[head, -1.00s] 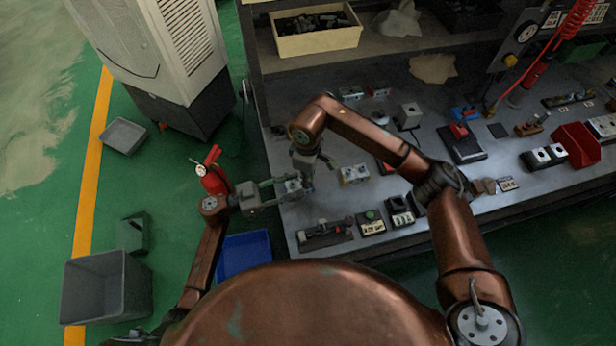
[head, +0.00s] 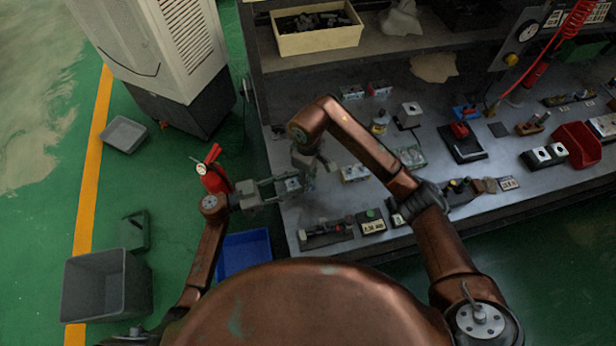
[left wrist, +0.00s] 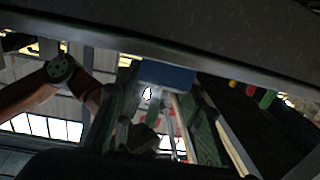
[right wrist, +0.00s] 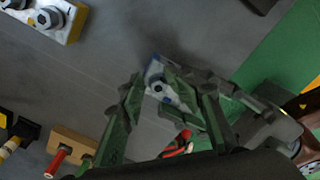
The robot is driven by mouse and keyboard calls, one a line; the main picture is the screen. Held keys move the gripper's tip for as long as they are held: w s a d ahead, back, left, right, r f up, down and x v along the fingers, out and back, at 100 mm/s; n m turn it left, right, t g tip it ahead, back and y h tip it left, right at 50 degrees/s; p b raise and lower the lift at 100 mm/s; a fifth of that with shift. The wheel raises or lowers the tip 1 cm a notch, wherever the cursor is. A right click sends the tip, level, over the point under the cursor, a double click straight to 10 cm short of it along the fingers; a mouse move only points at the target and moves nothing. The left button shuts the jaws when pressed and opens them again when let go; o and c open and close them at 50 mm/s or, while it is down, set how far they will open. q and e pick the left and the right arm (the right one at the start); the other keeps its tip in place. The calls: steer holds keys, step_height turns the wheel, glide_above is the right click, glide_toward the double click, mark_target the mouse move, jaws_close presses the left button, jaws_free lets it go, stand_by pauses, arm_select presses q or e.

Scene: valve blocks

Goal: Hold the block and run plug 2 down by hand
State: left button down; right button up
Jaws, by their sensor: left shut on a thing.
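A small valve block (head: 292,185) with blue and silver-grey surfaces is at the left edge of the bench. My left gripper (head: 284,186) reaches in from the left and is shut on it. The left wrist view shows the block's blue side (left wrist: 165,75) between green fingers. My right gripper (head: 304,172) points down just above the block. In the right wrist view, its fingers (right wrist: 160,92) stand apart, with the block (right wrist: 153,72) and a round, dark-centred plug (right wrist: 158,88) showing between them. Whether a finger touches the plug, and which plug it is, I cannot tell.
Another block with hex plugs (head: 355,173) lies to the right; it also shows in the right wrist view (right wrist: 45,16). A black fixture (head: 326,233) is near the front edge. A fire extinguisher (head: 214,178) and blue bin (head: 244,253) stand left of the bench.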

arm_select(q)
steer(key=shift+s+d, duration=0.1)
steer(key=c, duration=1.2)
jaws_free()
